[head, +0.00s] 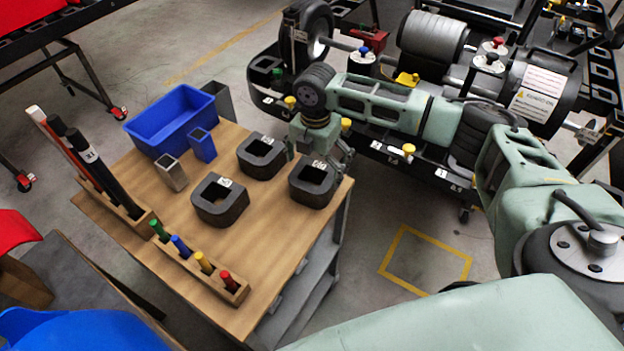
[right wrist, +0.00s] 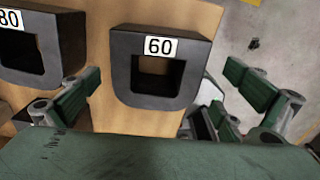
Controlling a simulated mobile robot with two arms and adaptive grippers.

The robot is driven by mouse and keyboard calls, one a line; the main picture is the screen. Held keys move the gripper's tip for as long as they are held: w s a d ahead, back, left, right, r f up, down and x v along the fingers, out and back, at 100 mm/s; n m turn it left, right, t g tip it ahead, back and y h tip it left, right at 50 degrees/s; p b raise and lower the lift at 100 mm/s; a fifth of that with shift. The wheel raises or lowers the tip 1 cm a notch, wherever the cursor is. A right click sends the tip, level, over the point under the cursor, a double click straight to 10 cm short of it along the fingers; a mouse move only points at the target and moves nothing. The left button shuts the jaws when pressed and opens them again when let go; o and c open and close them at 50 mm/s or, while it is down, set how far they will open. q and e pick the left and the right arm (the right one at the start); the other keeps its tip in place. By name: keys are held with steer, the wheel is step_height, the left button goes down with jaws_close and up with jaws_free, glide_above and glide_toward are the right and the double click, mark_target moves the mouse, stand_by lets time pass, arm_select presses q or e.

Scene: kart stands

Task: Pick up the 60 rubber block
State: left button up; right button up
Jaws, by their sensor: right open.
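The 60 rubber block (right wrist: 122,75) is a dark, thick U-shaped block with a square opening and a white "60" label in the right wrist view. In the head view it appears to be the dark block (head: 312,190) at the right edge of the wooden table (head: 250,225). My right gripper (head: 322,155) is open at its far side; in the right wrist view the open fingers (right wrist: 163,88) stand left and right of the block, apart from it. Whether they are level with it is unclear. My left gripper is not in view.
An 80 block (right wrist: 30,50) is close on the left in the wrist view. Two other dark blocks (head: 220,205) (head: 262,160) stand nearby on the table. A blue bin (head: 170,125) and a rack of coloured-handled tools (head: 195,270) are farther left. A kart stand (head: 385,150) is beyond the table.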

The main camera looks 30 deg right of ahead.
mark_target(313, 177)
steer(key=f, duration=0.2)
steer(key=f+p, duration=0.1)
steer(key=shift+a+f, duration=0.25)
steer(key=shift+f, duration=0.45)
steer(key=shift+c, duration=0.3)
steer(key=c, duration=1.1)
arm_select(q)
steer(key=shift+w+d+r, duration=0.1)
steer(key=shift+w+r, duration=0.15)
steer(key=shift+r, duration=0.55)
arm_select(e)
steer(key=shift+w, duration=0.1)
steer(key=c, duration=0.7)
